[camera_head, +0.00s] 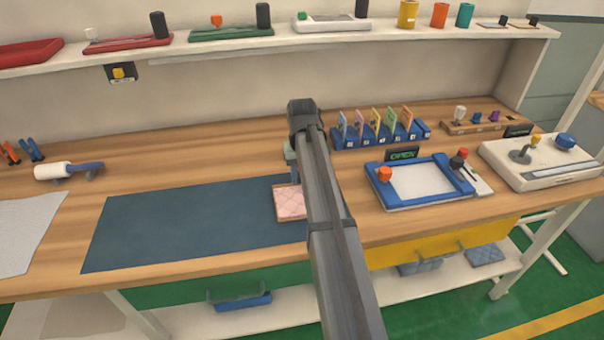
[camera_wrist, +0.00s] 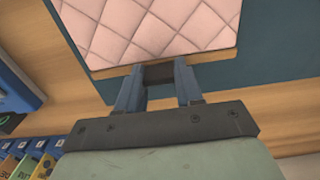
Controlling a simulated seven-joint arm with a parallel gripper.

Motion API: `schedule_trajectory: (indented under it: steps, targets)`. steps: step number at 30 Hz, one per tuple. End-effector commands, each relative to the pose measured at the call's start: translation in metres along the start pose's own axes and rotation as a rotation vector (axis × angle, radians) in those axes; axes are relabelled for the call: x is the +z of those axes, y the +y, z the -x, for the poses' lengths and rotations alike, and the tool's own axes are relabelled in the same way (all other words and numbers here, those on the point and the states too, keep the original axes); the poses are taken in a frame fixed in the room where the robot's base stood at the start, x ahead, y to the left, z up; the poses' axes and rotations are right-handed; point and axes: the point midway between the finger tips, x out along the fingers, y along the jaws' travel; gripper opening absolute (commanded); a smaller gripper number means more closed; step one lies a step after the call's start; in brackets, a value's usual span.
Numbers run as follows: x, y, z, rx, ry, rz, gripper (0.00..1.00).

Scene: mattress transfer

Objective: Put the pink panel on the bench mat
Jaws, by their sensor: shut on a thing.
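The pink quilted panel (camera_head: 290,203) has a pale rim and shows over the right end of the dark blue-grey bench mat (camera_head: 180,220). It also fills the top of the wrist view (camera_wrist: 150,25). My gripper (camera_wrist: 158,80) is shut on the near edge of the panel. I cannot tell whether the panel touches the mat or hangs just above it. My arm hides the panel's right side and the mat's right edge in the head view.
Right of my arm are a blue-framed tray (camera_head: 422,182) and a rack of upright coloured cards (camera_head: 378,132). A white control box (camera_head: 540,162) stands farther right. A white roller (camera_head: 55,170) lies at the left. Most of the mat is clear.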

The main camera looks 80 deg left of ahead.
Motion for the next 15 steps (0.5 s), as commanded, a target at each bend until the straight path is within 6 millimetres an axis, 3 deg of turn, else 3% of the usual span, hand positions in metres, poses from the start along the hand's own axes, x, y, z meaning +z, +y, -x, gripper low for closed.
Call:
schedule_trajectory:
  steps: [4, 5, 12, 15]
  targets:
    - [0.0000, 0.0000, -0.0026, 0.000, 0.000, 0.000, 0.00]
    - [-0.0001, 0.0000, -0.0030, 0.000, 0.000, 0.000, 0.37]
    - [0.0000, 0.0000, -0.0027, 0.000, 0.000, 0.000, 0.60]
    - [-0.0001, 0.0000, -0.0026, 0.000, 0.000, 0.000, 0.61]
